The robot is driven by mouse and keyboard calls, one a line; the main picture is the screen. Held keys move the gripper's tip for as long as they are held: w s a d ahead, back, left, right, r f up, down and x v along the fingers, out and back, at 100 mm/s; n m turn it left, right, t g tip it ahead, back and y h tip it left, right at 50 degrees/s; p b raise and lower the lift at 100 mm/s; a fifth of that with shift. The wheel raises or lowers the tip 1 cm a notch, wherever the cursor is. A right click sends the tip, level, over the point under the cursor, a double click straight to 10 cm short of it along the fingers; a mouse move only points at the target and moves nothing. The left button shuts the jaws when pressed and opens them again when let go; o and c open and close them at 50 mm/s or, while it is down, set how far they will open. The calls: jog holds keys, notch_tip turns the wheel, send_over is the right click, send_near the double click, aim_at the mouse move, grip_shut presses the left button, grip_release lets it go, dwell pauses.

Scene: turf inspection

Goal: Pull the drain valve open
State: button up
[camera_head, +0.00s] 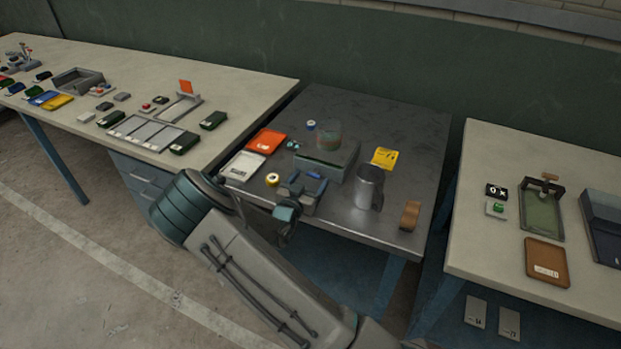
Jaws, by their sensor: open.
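A small teal part (292,145) shows at the box's left side; I cannot tell for sure whether this is the drain valve. My gripper (287,214) is small and partly hidden by my arm, near the front edge of this table, in front of the fixture. It is open, and I see nothing held in it.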

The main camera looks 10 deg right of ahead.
jog(key=shift+w+d, duration=0.15)
jog(key=shift+w, duration=0.05)
jog(key=c, duration=1.4)
jog(key=b+v, duration=0.1)
jog(key=v, duration=0.2)
jog(key=shift+s+a+f, duration=0.15)
jog(key=shift+s+a, duration=0.05)
jog(key=shift+s, duration=0.2)
jog(key=o, duration=1.4)
jog(key=shift+a, duration=0.1)
